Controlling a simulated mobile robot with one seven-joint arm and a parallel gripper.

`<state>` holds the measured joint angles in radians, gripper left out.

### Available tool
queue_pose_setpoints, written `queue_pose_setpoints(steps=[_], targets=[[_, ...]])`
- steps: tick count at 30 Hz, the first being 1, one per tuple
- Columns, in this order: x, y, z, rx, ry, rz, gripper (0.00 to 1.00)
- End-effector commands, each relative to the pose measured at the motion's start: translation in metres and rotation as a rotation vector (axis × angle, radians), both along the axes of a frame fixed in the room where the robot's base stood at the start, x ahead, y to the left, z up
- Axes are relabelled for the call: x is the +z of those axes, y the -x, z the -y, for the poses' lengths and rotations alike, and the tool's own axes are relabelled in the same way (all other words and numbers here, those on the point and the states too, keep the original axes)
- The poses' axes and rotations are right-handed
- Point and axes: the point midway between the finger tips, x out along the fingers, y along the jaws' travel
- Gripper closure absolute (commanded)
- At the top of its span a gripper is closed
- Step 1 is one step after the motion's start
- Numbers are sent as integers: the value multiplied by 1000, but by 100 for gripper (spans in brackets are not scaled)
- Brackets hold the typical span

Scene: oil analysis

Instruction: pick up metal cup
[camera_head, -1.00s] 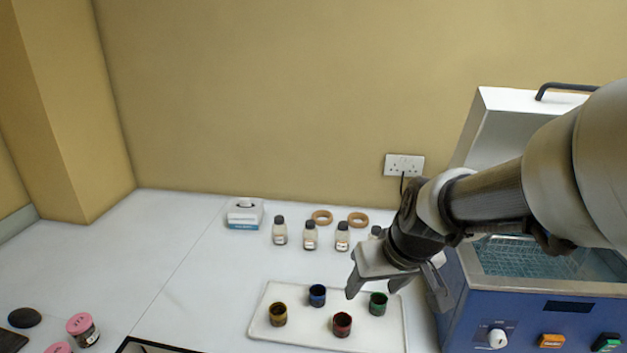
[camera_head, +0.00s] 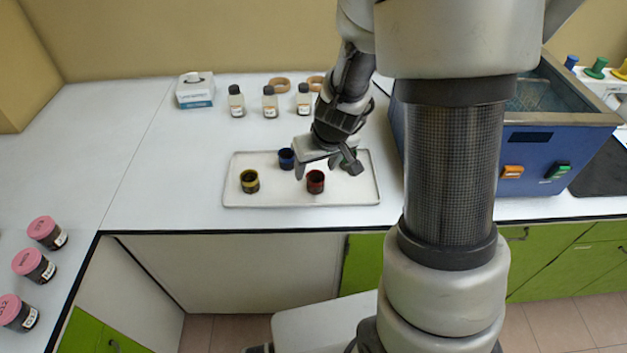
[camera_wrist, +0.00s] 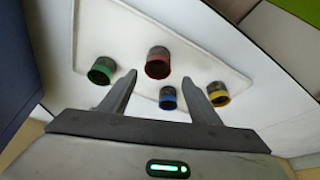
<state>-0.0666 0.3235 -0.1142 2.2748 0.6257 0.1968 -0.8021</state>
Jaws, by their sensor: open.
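Several small dark metal cups with coloured rims stand upright on a white tray (camera_head: 275,200). The yellow cup (camera_head: 250,181) is at the left, the blue cup (camera_head: 286,158) behind, the red cup (camera_head: 315,181) in front. The green cup (camera_head: 350,165) is partly hidden by my gripper (camera_head: 328,169). My gripper is open and empty above the right part of the tray. In the wrist view, the red cup (camera_wrist: 158,62) and blue cup (camera_wrist: 168,98) appear between my open fingers (camera_wrist: 159,80); the green cup (camera_wrist: 102,70) and yellow cup (camera_wrist: 218,93) appear outside them.
Several capped bottles (camera_head: 270,101), wooden rings (camera_head: 279,84) and a tissue box (camera_head: 195,90) stand behind the tray. A blue bath (camera_head: 540,140) stands close on the right. Pink-lidded jars (camera_head: 35,265) are at the far left. The counter left of the tray is clear.

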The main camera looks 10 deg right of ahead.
Motion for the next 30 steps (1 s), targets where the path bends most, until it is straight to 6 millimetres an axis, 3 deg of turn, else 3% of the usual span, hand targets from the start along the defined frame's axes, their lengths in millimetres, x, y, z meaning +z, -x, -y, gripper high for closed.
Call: queue_pose_setpoints(steps=[5, 12, 22, 23, 30], targets=[[-13, -3, 1, -2, -1, 0, 43], [-48, -12, 4, -1, -1, -2, 43], [-54, -17, 3, -1, -1, 1, 43], [-53, -17, 3, -1, -1, 1, 45], [-53, -16, 3, -1, -1, 1, 85]])
